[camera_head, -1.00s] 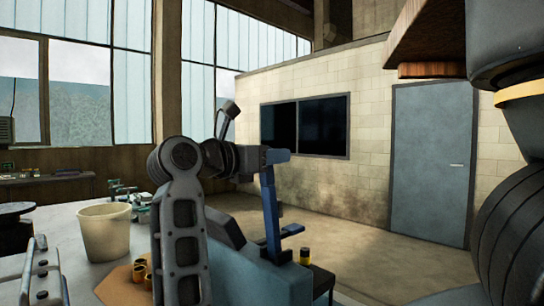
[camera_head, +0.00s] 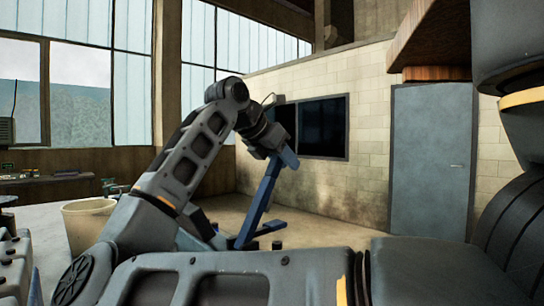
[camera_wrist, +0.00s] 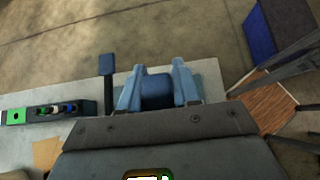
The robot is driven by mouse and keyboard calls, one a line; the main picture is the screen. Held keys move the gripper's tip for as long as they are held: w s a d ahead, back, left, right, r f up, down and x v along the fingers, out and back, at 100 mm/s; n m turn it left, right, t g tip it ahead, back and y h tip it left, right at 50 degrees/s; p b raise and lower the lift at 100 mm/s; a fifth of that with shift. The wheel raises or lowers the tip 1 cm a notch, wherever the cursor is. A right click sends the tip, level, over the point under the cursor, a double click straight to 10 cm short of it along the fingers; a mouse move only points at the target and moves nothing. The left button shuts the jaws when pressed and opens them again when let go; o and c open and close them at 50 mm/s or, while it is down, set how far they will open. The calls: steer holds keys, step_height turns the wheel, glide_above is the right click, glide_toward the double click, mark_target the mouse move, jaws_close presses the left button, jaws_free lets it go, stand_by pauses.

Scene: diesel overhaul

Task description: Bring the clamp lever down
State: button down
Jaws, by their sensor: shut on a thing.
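The clamp lever is a blue bar (camera_head: 262,198) in the head view, tilted with its upper end leaning right. Its lower end meets blue clamp parts, partly hidden behind my arm. My gripper (camera_head: 277,151) is at the upper end of the bar. In the wrist view, my gripper (camera_wrist: 156,78) has its two blue-grey fingers on either side of a blue piece of the lever (camera_wrist: 157,90) and is shut on it. A flat blue pad (camera_wrist: 107,64) shows left of the fingers.
A pale bucket (camera_head: 86,225) stands on the bench at left in the head view. The wrist view shows a dark tray (camera_wrist: 64,110) with small parts on the left and a brown wooden surface (camera_wrist: 268,98) on the right. Open floor lies beyond the bench.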

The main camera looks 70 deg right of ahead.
steer(key=s+d+f+t+y+b, duration=0.2)
steer(key=f+y, duration=0.3)
steer(key=f, duration=0.5)
steer(key=s+d+f+t+y+b, duration=0.1)
steer(key=d+f+t+y, duration=0.3)
steer(key=f, duration=0.6)
steer(key=shift+s+d+y+b, duration=0.35)
steer(key=shift+s+d+y, duration=0.35)
steer(key=shift+s+d, duration=0.1)
steer(key=shift+a+f, duration=0.1)
steer(key=shift+f, duration=0.05)
steer(key=c, duration=1.1)
jaws_free()
steer(key=shift+o, duration=1)
step_height(320, 180, up, 8)
steer(key=d, duration=0.1)
steer(key=shift+s, duration=0.3)
